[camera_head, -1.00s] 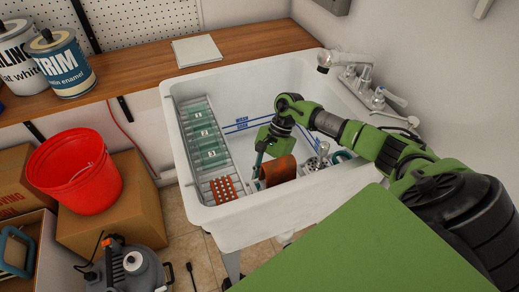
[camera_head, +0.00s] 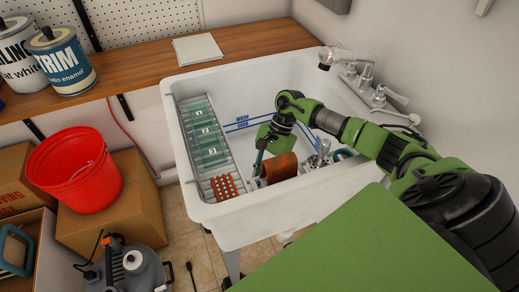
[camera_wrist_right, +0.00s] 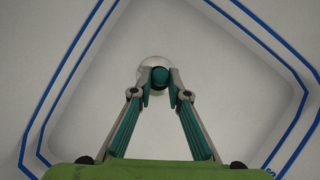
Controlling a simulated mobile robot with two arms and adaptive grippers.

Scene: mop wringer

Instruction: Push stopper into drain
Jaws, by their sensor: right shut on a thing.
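My right gripper (camera_wrist_right: 160,88) points down into the white sink (camera_head: 290,75) and is shut on the stopper (camera_wrist_right: 160,77), a small dark teal piece between its fingertips. In the right wrist view the pale round drain (camera_wrist_right: 148,65) shows around and behind the stopper. I cannot tell from this angle whether the stopper touches the drain or how deep it sits. In the head view my right gripper (camera_head: 260,162) reaches down inside the basin, and its tips and the drain are hidden. My left gripper is not in view.
A rack with green panels (camera_head: 207,140) and an orange perforated block (camera_head: 224,187) lie along the basin's left side. A brown item (camera_head: 278,168) stands close to the gripper. A faucet (camera_head: 365,75) is on the back right rim. A red bucket (camera_head: 75,170) stands on a box at left.

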